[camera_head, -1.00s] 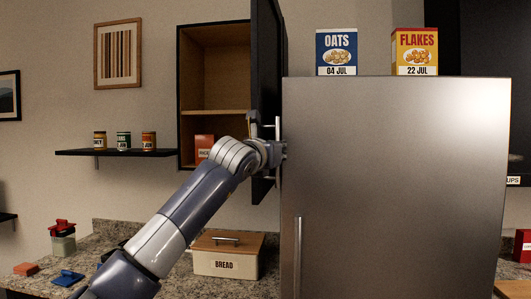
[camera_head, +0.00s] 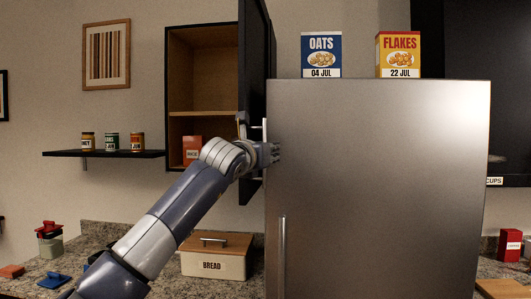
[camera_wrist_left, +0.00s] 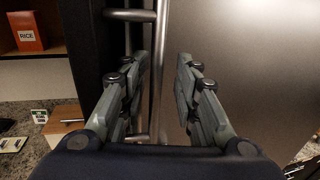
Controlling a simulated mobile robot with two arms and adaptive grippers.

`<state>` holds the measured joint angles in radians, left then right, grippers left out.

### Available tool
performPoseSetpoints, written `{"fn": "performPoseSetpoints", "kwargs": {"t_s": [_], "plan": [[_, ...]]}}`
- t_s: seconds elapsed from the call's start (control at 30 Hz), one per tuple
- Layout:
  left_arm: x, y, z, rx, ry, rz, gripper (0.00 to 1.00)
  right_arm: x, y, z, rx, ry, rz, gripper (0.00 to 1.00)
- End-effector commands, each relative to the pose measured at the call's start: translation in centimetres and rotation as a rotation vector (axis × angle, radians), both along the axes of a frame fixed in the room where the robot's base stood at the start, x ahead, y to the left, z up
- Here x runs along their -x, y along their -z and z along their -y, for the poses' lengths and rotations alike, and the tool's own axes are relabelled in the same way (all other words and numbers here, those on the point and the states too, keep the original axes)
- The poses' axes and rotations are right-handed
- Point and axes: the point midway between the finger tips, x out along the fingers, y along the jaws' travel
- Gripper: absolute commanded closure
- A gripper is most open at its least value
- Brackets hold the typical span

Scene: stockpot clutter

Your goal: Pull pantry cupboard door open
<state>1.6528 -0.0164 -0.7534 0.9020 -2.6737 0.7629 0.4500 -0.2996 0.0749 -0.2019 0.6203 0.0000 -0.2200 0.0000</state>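The pantry cupboard (camera_head: 200,95) hangs on the wall with a wooden interior and two shelf spaces. Its dark door (camera_head: 255,70) stands swung out, seen nearly edge-on; it also fills a dark strip in the left wrist view (camera_wrist_left: 88,50). The metal door handle (camera_wrist_left: 158,60) is a vertical bar. My left gripper (camera_wrist_left: 163,80) is at the handle, fingers apart, with the bar between them and closer to the left finger. In the head view my left gripper (camera_head: 277,152) shows small beside the door, in front of the fridge edge. My right gripper is out of view.
A large steel fridge (camera_head: 375,180) stands just right of the door, with oats (camera_head: 321,55) and flakes (camera_head: 399,54) boxes on top. A rice box (camera_head: 192,150) is inside the cupboard. A bread box (camera_head: 217,262) sits on the counter below.

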Motion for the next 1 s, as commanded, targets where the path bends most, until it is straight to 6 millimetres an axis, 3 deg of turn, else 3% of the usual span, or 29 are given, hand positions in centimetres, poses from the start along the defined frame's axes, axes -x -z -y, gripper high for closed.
{"fn": "performPoseSetpoints", "kwargs": {"t_s": [0.17,0.37,1.0], "plan": [[0.0,-0.1,-0.1,0.001,-0.001,0.002,0.71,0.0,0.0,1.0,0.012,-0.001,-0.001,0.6],[0.8,-0.2,-0.5,0.001,0.0,0.003,0.71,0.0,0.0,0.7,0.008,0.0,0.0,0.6],[8.0,-0.1,-3.2,0.001,0.001,0.004,0.71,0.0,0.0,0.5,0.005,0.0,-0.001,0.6]]}}
